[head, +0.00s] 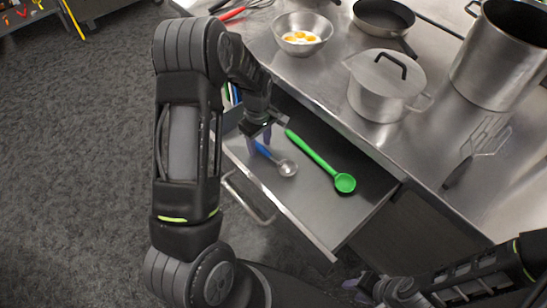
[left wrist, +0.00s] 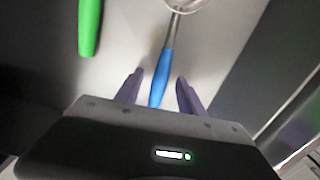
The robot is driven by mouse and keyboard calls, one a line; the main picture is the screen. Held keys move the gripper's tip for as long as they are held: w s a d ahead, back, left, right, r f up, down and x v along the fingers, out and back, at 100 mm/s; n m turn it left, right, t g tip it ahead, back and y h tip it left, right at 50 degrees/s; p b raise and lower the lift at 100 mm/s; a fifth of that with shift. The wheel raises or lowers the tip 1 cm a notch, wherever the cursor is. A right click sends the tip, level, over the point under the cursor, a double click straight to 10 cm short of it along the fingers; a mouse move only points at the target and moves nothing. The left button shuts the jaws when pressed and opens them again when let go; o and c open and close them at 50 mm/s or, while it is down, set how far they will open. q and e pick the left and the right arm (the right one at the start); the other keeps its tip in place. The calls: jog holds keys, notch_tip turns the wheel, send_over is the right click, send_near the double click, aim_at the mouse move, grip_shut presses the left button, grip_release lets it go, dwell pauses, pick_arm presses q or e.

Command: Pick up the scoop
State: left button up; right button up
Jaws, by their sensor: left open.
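The scoop has a blue handle and a round metal bowl (head: 287,168) and lies in the open drawer. My left gripper (head: 258,142) reaches down into the drawer at the handle end. In the left wrist view the blue handle (left wrist: 163,75) lies between the two purple fingers of the open left gripper (left wrist: 157,85), with a gap on each side. The scoop's bowl is cut off at the top there. My right gripper (head: 366,287) is low at the bottom right, away from the drawer, and its fingers are too unclear to read.
A green spoon (head: 318,158) lies beside the scoop; its handle (left wrist: 90,28) shows in the left wrist view. The drawer front (head: 290,215) and counter edge bound the space. On the counter stand a bowl with eggs (head: 302,34), a lidded pot (head: 385,85) and a tall pot (head: 500,55).

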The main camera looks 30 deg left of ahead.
pick_arm(q)
jog(key=shift+c, duration=0.4)
grip_shut()
